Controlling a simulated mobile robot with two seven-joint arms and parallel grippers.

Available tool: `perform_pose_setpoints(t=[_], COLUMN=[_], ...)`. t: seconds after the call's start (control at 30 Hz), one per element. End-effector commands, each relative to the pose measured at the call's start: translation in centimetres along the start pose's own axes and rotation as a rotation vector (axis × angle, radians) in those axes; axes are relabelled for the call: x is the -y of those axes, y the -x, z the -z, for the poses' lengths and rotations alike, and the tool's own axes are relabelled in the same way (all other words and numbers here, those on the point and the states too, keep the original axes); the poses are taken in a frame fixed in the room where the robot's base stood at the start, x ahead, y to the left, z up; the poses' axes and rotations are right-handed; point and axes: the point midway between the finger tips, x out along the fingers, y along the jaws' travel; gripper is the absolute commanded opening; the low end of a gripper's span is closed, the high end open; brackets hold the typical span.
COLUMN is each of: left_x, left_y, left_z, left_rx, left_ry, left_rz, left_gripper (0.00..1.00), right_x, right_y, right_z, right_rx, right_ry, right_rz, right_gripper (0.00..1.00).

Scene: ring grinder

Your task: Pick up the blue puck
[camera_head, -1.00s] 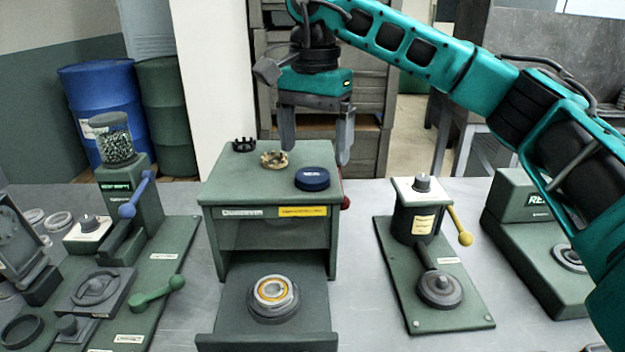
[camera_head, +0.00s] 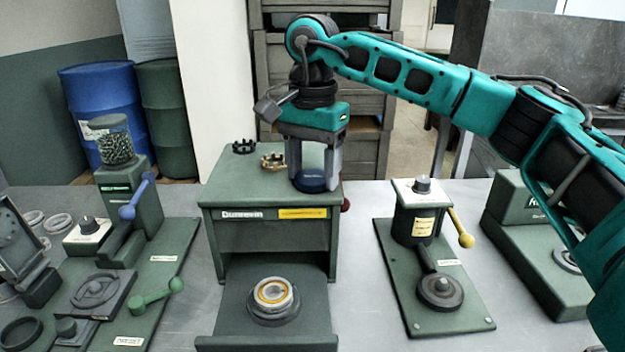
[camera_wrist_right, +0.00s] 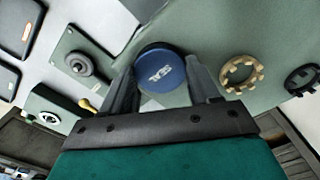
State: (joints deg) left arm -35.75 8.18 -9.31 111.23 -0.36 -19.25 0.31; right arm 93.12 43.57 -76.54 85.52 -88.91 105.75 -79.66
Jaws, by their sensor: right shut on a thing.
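The blue puck (camera_head: 312,181) lies on the top of the green box-shaped machine (camera_head: 232,190), near its right side. My right gripper (camera_head: 314,180) points down with one finger on each side of the puck, shut on it. In the right wrist view the puck (camera_wrist_right: 160,70) sits between the two fingers (camera_wrist_right: 164,88), its lettered top facing the camera. The puck appears still at the height of the machine top. My left gripper is not in view.
A tan notched ring (camera_head: 273,162) and a black notched ring (camera_head: 243,146) lie left of the puck. A round fixture (camera_head: 273,298) sits in front below. A station with a yellow-knobbed lever (camera_head: 465,240) stands to the right, a jar station (camera_head: 112,140) to the left.

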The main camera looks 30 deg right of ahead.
Motion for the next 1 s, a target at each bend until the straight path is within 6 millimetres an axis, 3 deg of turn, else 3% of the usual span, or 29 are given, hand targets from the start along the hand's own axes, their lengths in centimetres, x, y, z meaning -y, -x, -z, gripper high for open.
perform_pose_setpoints(t=[0.23, 0.67, 0.87, 1.0], left_x=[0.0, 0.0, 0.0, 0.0], left_y=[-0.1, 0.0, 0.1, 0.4], left_z=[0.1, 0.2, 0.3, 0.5], left_rx=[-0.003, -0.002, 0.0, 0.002], left_ry=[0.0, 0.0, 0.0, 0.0], left_rz=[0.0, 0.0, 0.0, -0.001], left_gripper=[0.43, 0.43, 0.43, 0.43], right_x=[0.0, 0.1, 0.1, 0.1], right_y=[0.0, 1.2, 4.5, 8.4], right_z=[0.0, 0.0, 0.0, 0.0], right_rx=[0.0, -0.001, -0.001, -0.002], right_ry=[0.0, -0.001, 0.0, -0.001], right_rz=[0.0, 0.003, 0.005, 0.006], right_gripper=[0.28, 0.28, 0.28, 0.28])
